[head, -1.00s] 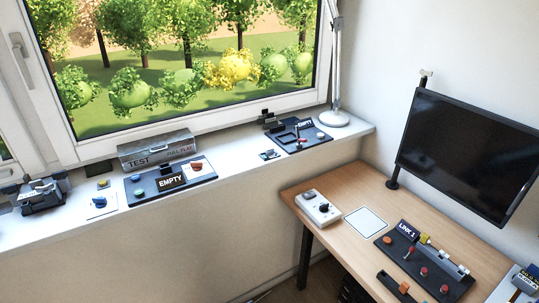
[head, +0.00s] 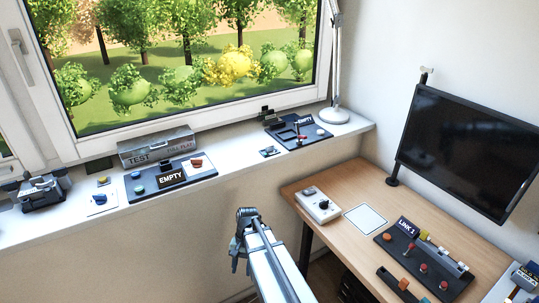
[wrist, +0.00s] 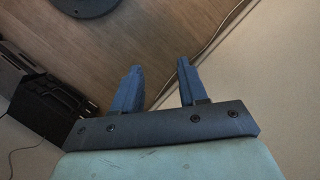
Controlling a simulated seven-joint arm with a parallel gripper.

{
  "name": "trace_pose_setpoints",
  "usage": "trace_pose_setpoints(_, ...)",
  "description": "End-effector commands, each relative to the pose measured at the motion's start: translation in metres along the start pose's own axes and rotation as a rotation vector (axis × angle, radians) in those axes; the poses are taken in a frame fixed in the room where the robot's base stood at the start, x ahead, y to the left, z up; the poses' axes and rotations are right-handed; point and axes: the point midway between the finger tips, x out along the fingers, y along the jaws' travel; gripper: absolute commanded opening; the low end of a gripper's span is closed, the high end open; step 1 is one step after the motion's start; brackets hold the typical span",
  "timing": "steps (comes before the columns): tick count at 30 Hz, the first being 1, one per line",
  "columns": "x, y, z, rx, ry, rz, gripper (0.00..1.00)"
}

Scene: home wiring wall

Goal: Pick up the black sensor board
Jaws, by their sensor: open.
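A small dark board (head: 268,152) lies flat on the white windowsill, between the two dark panels marked EMPTY. It looks like the black sensor board, but it is too small to be certain. My gripper shows in the wrist view (wrist: 160,66), with its two blue fingers apart and nothing between them. In the head view my arm rises from the bottom edge, in front of the wall below the sill. Its end is below and apart from the board. The board is not seen in the wrist view.
The wooden desk (head: 325,180) carries a LINK 1 panel (head: 400,262) and a white control box (head: 311,197).

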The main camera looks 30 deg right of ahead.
Motion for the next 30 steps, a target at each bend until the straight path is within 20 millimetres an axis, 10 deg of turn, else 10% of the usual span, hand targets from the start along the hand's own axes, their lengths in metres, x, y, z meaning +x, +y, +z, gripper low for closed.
trace_pose_setpoints(30, -0.342, -0.008, -0.038, 0.341, 0.151, -0.272, 0.43)
